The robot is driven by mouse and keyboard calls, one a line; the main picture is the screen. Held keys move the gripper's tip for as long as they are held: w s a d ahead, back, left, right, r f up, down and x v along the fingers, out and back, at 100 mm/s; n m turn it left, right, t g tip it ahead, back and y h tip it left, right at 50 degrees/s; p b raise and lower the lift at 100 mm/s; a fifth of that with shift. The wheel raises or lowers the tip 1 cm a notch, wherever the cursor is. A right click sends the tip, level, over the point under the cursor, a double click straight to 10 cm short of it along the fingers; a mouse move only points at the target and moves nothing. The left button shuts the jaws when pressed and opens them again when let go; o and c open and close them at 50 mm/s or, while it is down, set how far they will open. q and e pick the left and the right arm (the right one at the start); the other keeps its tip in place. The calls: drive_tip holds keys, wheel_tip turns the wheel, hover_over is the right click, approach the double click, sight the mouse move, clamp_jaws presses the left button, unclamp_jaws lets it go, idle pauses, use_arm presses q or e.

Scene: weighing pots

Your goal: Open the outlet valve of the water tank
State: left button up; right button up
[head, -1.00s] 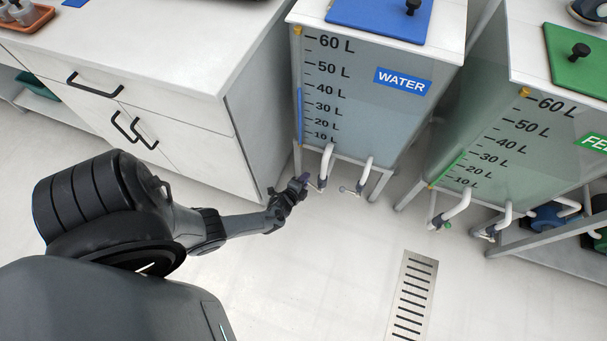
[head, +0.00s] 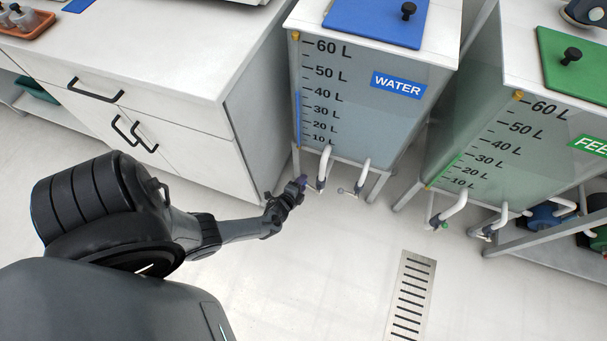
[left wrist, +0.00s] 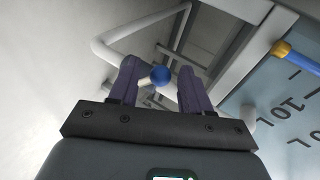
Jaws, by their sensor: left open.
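The water tank (head: 352,105) stands at centre in the head view, with a blue WATER label and a litre scale. Two white pipes come out under it. The left pipe (head: 325,163) has a small valve at its lower end, close to my left gripper (head: 301,184). The right pipe (head: 363,175) has another small valve with a light handle. In the left wrist view my left gripper (left wrist: 158,82) is open, with a blue round knob (left wrist: 160,76) on a pale stem showing between its purple fingers. I cannot tell whether the fingers touch it. My right gripper is not in view.
A white cabinet (head: 170,120) with black handles stands left of the tank. A green-lidded feed tank (head: 500,135) with its own pipes stands to the right. A floor drain grate (head: 411,295) lies in front; the floor around is clear.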

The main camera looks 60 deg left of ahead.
use_arm(q)
drive_tip(key=p+v, duration=0.4)
drive_tip(key=v, duration=0.4)
drive_tip(key=shift+d+r, duration=0.25)
drive_tip(key=shift+d, duration=0.05)
drive_tip(key=shift+s, duration=0.15)
